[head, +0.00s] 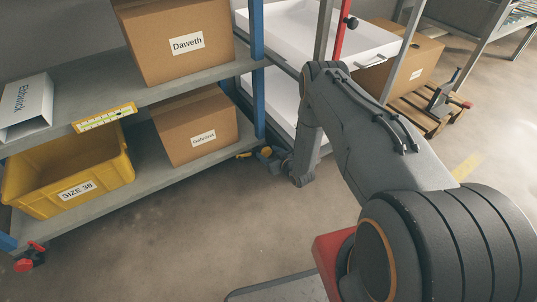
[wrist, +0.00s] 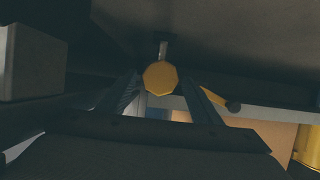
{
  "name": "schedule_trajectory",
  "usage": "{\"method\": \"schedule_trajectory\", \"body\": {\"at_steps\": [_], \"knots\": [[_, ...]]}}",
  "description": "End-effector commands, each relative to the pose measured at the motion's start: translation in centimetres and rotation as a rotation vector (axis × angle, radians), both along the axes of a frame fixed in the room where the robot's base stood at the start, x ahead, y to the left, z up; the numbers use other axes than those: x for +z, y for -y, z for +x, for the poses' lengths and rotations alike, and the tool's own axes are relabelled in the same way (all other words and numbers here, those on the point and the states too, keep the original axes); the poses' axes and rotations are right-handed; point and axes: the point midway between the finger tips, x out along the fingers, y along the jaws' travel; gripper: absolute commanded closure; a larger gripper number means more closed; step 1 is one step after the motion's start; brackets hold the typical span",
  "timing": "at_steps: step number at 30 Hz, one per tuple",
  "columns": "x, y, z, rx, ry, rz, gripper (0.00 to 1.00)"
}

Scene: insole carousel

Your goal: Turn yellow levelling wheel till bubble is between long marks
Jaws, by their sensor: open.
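The yellow levelling wheel (wrist: 160,78) is a faceted knob on a short pale stem under a dark surface in the wrist view. My gripper (wrist: 161,88) is open, with one finger on each side of the wheel; I cannot tell whether either touches it. In the head view my gripper (head: 276,164) is low by the foot of the blue rack post, and the wheel cannot be made out clearly there. A yellow level strip (head: 104,118) with a pale marked window is on the upper shelf's front edge. Its bubble is too small to place against the long marks.
A yellow bar (wrist: 218,98) with a dark end is right of the wheel. The rack holds a yellow bin (head: 70,186), cartons (head: 195,125) and a white box (head: 26,106). White trays (head: 310,35) stand behind my arm. The floor (head: 180,240) in front is clear.

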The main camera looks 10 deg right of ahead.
Motion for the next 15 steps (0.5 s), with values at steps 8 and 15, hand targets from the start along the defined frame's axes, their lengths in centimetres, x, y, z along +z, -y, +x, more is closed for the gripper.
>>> {"method": "schedule_trajectory", "body": {"at_steps": [8, 15], "knots": [[0.02, 0.01, -0.02, 0.000, 0.000, 0.000, 0.60], [0.02, -0.01, -0.04, 0.001, 0.001, -0.002, 0.80]]}}
